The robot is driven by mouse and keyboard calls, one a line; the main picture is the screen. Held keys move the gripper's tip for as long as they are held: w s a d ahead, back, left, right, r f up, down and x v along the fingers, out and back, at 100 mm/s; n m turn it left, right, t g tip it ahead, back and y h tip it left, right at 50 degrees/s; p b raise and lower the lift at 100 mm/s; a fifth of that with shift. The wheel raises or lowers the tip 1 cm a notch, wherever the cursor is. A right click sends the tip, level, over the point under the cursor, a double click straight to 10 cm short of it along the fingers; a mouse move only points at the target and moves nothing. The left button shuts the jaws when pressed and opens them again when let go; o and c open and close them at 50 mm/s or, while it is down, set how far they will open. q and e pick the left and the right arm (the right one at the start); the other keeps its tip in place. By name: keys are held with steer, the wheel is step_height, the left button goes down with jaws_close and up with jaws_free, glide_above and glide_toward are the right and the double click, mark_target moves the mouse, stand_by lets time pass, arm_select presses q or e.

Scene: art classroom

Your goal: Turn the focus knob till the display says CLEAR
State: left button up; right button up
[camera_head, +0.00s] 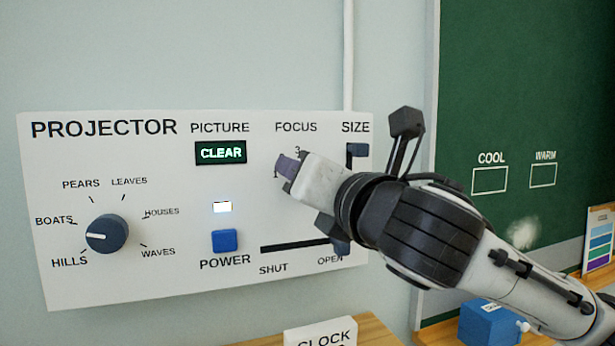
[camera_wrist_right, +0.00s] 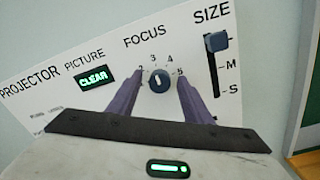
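The display (camera_head: 221,153) under PICTURE reads CLEAR in lit letters; it also reads CLEAR in the right wrist view (camera_wrist_right: 94,78). The focus knob (camera_wrist_right: 160,80) is round and dark blue, with a white mark pointing up and slightly left, near 3. In the head view my right gripper (camera_head: 287,167) covers the knob. In the right wrist view its two purple fingers stand on either side of the knob, with a small gap showing at each side. The gripper looks open. My left gripper is in neither view.
The white projector panel (camera_head: 150,285) also carries a picture dial (camera_head: 107,234), a blue power button (camera_head: 225,241), a size slider (camera_head: 357,151) and a SHUT-OPEN slot (camera_head: 290,246) partly behind my arm. A green board (camera_head: 520,80) and a blue box (camera_head: 488,323) are at right.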

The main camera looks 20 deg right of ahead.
steer(key=s+b, duration=0.1)
steer(key=s, duration=0.9)
steer(key=shift+s+d+b, duration=0.15)
steer(key=shift+d+b, duration=0.15)
steer(key=shift+b, duration=0.1)
